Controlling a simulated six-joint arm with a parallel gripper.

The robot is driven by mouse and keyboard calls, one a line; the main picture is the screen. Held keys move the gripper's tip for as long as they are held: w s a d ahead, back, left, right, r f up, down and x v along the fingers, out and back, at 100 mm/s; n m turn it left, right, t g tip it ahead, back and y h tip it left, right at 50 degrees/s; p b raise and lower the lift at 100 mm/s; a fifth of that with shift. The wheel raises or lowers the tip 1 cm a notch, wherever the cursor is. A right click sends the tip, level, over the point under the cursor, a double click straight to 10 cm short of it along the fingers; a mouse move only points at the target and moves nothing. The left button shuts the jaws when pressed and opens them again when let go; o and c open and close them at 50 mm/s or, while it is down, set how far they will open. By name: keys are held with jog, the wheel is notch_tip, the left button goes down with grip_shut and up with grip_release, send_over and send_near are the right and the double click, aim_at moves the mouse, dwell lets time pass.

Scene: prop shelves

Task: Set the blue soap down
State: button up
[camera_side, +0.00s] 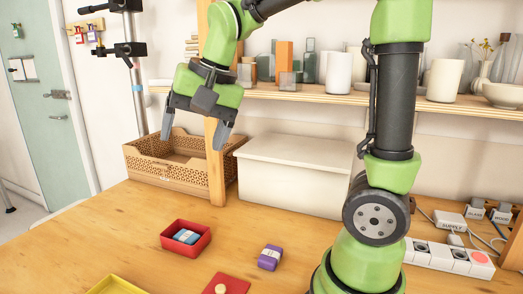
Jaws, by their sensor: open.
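The blue soap (186,237) has a pale band and lies inside a small red box (167,243) on the wooden table. My gripper (194,140) is open and empty, with its two grey fingers pointing down and spread apart. It is raised well above the table, over and behind the red box in this view, in front of the brown basket. It is clear of the soap.
A purple block (270,257) lies right of the red box. A red lid with a knob (226,286) and a yellow tray (115,287) are at the front edge. A brown basket (150,165), a white bin (297,178) and a wooden post stand behind. A power strip (448,257) is at right.

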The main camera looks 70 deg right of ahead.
jog(key=s+a+n+t, duration=0.1)
jog(key=s+n, duration=0.1)
jog(key=s, duration=0.4)
jog(key=s+a+n+t+y, duration=0.1)
jog(key=s+a+n, duration=0.1)
jog(key=s, duration=0.4)
jog(key=shift+s+a+f+n+t, duration=0.15)
jog(key=shift+s+a+n+t, duration=0.2)
jog(key=shift+n, duration=0.45)
